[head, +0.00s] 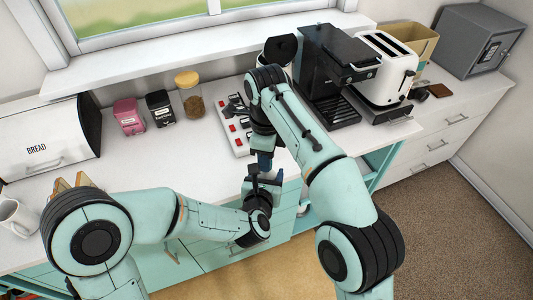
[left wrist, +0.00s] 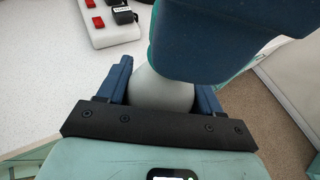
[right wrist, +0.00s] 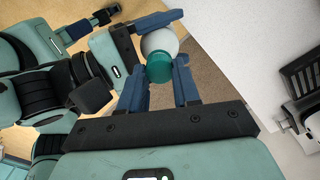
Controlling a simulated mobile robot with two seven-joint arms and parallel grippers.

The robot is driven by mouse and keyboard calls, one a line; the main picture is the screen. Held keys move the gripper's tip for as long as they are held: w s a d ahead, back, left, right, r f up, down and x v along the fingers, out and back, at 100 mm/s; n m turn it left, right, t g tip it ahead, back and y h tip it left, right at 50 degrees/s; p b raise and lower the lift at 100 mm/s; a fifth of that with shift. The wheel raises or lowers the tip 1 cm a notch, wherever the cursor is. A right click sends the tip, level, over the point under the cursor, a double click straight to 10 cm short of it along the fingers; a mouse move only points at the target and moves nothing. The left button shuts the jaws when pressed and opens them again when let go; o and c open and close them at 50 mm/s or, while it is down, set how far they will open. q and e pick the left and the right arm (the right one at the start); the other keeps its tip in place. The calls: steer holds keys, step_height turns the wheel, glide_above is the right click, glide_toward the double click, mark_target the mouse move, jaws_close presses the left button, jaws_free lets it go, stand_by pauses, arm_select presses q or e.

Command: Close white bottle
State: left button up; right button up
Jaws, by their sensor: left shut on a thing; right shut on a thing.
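The white bottle (left wrist: 162,92) sits between the blue fingers of my left gripper (left wrist: 163,86), which is shut on it. The bottle also shows in the right wrist view (right wrist: 158,40), with a teal cap (right wrist: 160,68) at its end. My right gripper (right wrist: 160,78) is shut on the cap, one finger on each side. In the head view the right gripper (head: 265,161) is above the left gripper (head: 264,186), in front of the counter edge. The grippers hide the bottle there. Whether the cap is fully seated on the bottle I cannot tell.
A white power strip with red switches (head: 232,128) lies on the counter behind the grippers. A coffee machine (head: 322,80) and white toaster (head: 383,75) stand right of it. Jars, tins (head: 129,115) and a bread box (head: 40,135) stand left. The counter's front middle is clear.

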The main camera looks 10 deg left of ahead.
steer(key=shift+f, duration=0.1)
steer(key=m, duration=0.4)
steer(key=shift+m, duration=0.3)
steer(key=m, duration=0.5)
steer(key=o, duration=1)
